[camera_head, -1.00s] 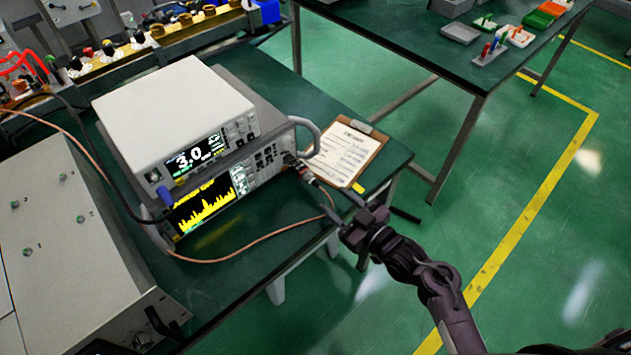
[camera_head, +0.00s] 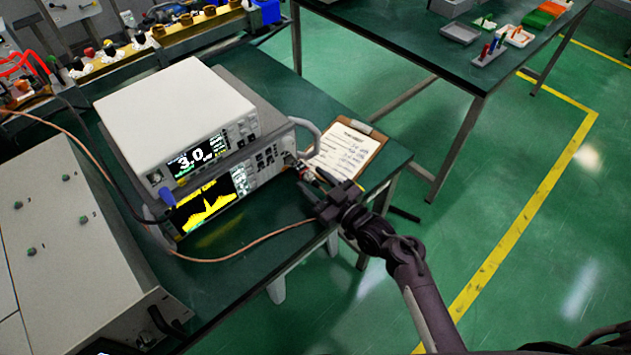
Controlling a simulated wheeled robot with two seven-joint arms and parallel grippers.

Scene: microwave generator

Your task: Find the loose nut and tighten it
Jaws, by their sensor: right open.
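A copper-coloured cable (camera_head: 255,242) runs over the bench to a connector (camera_head: 303,170) at the right end of the lower instrument's front. Any nut there is too small to make out, and I cannot tell whether one is loose. My right gripper (camera_head: 318,190) is open, close in front of the connector. I cannot tell whether its fingers touch or surround the connector, which it partly hides. The lower instrument (camera_head: 263,157) shows a yellow trace with a central peak. The upper instrument (camera_head: 165,115) reads 3.0. My left gripper is not in view.
A clipboard (camera_head: 345,148) lies right of the instruments, just beyond my gripper. A grey metal box (camera_head: 75,270) stands at the left. A second table (camera_head: 400,40) stands behind.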

